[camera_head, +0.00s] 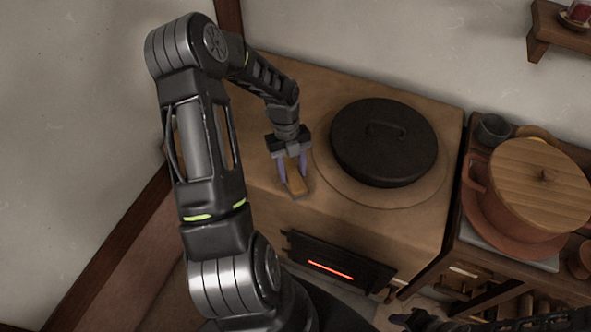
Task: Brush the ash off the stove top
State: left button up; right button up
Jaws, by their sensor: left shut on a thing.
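The stove (257,203) is a tan block with a flat top, standing against the wall. My left gripper (292,168) reaches down over the left part of the stove top. It is shut on a small brown brush (297,184), which is at or just above the surface near the front edge; I cannot tell whether it touches. I cannot make out the ash clearly at this size. Dark parts of my right arm show at the bottom right edge, and its gripper (428,319) is too dark and cut off to read.
A black round lid (384,140) covers the ring right of the brush. The firebox door (335,265) glows red in front. A wooden-lidded clay pot (532,190) and a grey cup (493,130) stand right. A wall shelf (556,29) is at top right.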

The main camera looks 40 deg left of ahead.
pick_arm(q)
jog(key=shift+s+a+r+p, duration=0.1)
jog(key=shift+s+a+p, duration=0.15)
jog(key=shift+a, duration=0.7)
jog(key=shift+s+a+p, duration=0.1)
jog(key=shift+s+a, duration=0.25)
jog(key=shift+a, duration=0.6)
jog(key=shift+d, duration=0.1)
jog(key=shift+w+d, duration=0.35)
jog(key=shift+d, duration=0.6)
jog(key=shift+w+d, duration=0.3)
jog(key=shift+d, duration=0.6)
